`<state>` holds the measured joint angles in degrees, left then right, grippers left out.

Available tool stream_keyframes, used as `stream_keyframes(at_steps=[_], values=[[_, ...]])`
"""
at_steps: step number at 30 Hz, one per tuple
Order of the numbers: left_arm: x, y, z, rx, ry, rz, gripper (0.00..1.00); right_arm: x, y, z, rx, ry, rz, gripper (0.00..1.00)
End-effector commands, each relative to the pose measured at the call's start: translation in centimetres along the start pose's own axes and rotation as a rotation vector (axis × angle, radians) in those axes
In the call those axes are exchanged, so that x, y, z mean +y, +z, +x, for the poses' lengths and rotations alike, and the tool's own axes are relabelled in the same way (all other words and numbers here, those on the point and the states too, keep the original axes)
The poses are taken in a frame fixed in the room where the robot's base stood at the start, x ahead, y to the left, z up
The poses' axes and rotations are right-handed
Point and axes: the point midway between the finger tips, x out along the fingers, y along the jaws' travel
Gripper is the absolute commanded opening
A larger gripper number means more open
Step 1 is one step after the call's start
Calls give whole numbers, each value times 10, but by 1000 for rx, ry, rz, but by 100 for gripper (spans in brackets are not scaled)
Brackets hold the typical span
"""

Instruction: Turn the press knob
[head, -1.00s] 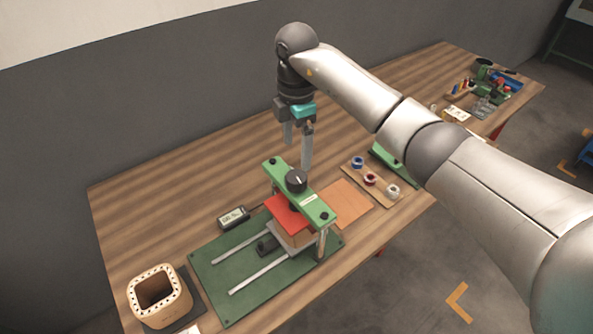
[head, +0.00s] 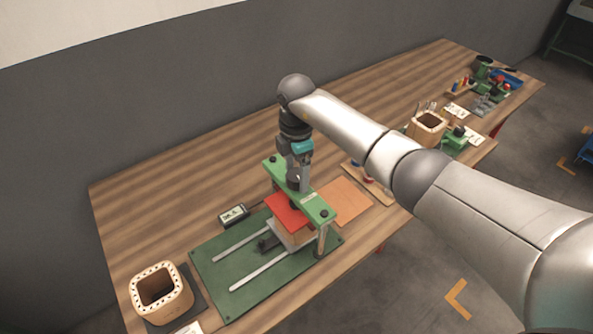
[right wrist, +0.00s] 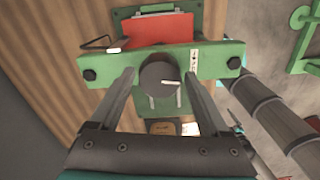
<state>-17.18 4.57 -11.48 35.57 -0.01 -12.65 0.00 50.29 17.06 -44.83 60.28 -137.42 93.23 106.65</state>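The press (head: 272,174) has a green crossbar on two posts above a green base plate (head: 225,282). A black round knob (right wrist: 160,79) with a white pointer mark sits at the middle of the crossbar. A red plate (head: 287,213) lies under the crossbar. My right gripper (right wrist: 160,85) points down over the crossbar with its two fingers on either side of the knob. In the right wrist view gaps show between the fingers and the knob, so it looks open. In the head view the fingers partly hide the knob. My left gripper is not in view.
A small display (head: 233,215) stands beside the base plate. A wooden coil former (head: 160,292) stands at the front left, another (head: 427,127) at the right behind my arm. An orange sheet (head: 345,200) lies right of the press. The table's left rear is clear.

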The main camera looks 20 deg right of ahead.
Motion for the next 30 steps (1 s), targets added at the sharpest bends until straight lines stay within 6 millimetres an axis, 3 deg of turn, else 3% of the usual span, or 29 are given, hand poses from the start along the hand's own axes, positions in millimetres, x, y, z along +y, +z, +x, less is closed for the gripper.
stream_keyframes(at_steps=[2, 18, 30], values=[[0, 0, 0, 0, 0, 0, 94, 0, 0, 0, 0, 0, 0, 70], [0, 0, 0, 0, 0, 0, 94, 0, 0, -1, -1, 0, 0, 9], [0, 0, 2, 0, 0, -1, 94, 0, 1, -1, -2, 0, -73, 8]])
